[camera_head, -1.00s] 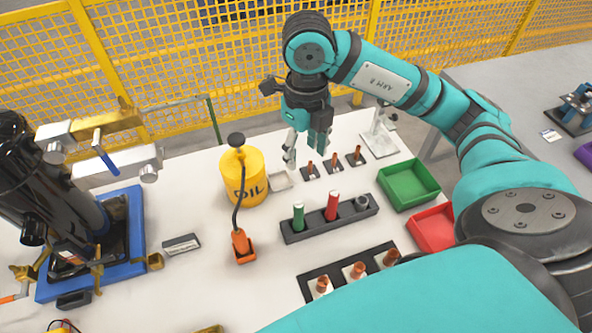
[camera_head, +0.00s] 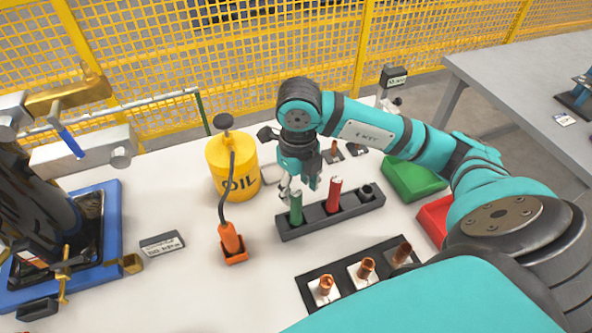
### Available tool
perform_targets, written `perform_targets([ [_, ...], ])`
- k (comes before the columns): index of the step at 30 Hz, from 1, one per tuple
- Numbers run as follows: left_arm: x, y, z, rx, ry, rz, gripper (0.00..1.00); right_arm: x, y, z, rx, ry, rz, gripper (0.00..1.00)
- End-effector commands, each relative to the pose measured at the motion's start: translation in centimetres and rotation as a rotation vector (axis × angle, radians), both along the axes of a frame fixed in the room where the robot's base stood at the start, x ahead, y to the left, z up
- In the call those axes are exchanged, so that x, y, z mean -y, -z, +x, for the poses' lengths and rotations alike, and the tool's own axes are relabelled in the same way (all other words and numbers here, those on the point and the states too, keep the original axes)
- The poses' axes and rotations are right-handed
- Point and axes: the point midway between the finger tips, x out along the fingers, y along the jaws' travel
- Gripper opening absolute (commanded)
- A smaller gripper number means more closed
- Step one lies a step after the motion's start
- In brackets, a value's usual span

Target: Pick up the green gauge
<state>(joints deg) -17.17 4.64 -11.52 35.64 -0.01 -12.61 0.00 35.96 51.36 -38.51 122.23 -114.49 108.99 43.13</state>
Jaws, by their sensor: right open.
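The green gauge (camera_head: 296,209) is a green cylinder standing upright in the left slot of a dark grey holder (camera_head: 342,217). A red gauge (camera_head: 333,195) stands upright in the slot to its right, and the holder's right slot (camera_head: 367,192) holds no coloured gauge. My right gripper (camera_head: 299,192) points down with its fingers open, right at the top of the green gauge. One finger shows on the left of the gauge. I cannot tell whether the fingers touch it. My left gripper is not in view.
A yellow oil can (camera_head: 232,166) with an orange nozzle (camera_head: 232,243) stands left of the holder. Green (camera_head: 414,180) and red (camera_head: 433,221) bins lie to the right. A dark rack (camera_head: 318,273) with copper fittings is in front. Black machinery on a blue base (camera_head: 108,238) is at left.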

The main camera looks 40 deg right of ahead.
Motion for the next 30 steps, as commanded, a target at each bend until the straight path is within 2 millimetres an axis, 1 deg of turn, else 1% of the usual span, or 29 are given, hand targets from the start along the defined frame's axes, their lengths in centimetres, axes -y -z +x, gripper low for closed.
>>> perform_targets([
  [1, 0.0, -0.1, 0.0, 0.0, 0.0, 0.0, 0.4, 0.0, 1.0, -0.2, -0.006, -0.001, -0.001, 0.52],
  [3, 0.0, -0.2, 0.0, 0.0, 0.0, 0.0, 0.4, 0.0, 2.1, -0.1, -0.005, 0.0, -0.001, 0.52],
  [6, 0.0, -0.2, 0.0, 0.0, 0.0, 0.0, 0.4, 0.0, 3.0, 0.0, -0.002, -0.001, 0.0, 0.52],
  [11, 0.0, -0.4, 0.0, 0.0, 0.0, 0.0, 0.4, -0.1, 4.0, 0.0, -0.002, -0.002, 0.001, 0.52],
  [16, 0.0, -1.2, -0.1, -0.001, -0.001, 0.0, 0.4, -0.3, 6.5, 0.1, -0.005, -0.001, 0.0, 0.52],
  [19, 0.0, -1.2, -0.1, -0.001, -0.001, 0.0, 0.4, -0.3, 7.9, 0.2, -0.003, 0.001, 0.0, 0.52],
  [23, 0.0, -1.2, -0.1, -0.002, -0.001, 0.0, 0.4, -0.3, 8.7, 0.2, -0.001, -0.002, 0.0, 0.52],
  [29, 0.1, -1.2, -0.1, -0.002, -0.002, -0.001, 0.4, -0.3, 8.7, 0.3, 0.0, -0.002, 0.0, 0.52],
  [30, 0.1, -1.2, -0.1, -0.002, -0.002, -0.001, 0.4, -0.3, 8.7, 0.3, 0.0, -0.002, 0.0, 0.48],
])
